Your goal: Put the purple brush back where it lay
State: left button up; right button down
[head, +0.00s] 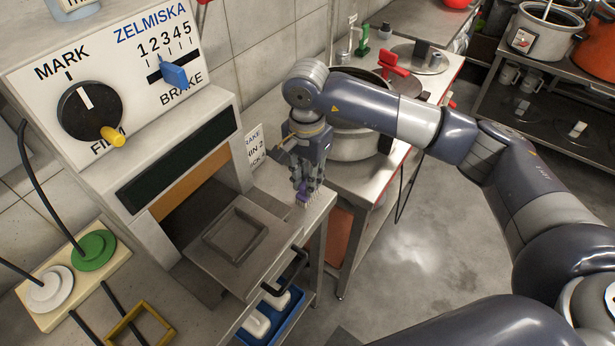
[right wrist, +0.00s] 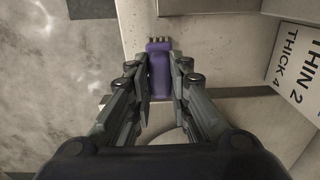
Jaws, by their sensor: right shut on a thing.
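The purple brush (head: 303,194) is between the fingers of my right gripper (head: 308,180), at the right end of the machine's counter. In the right wrist view the purple brush (right wrist: 159,68) shows between the two fingers of my right gripper (right wrist: 158,82), with its short bristles at the far end. The gripper is shut on it. The brush is over the pale counter top (right wrist: 200,40); I cannot tell whether it touches the surface. My left gripper is not in view.
The machine with a black dial (head: 88,110) and a blue slider (head: 174,74) stands left. A metal frame tray (head: 236,232) is left of the gripper. A card reading "THIN 2" (right wrist: 297,75) stands close by. A large pot (head: 352,142) stands behind my right arm.

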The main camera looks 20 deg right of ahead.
jog(key=shift+f, duration=0.1)
jog(key=c, duration=1.4)
grip_release()
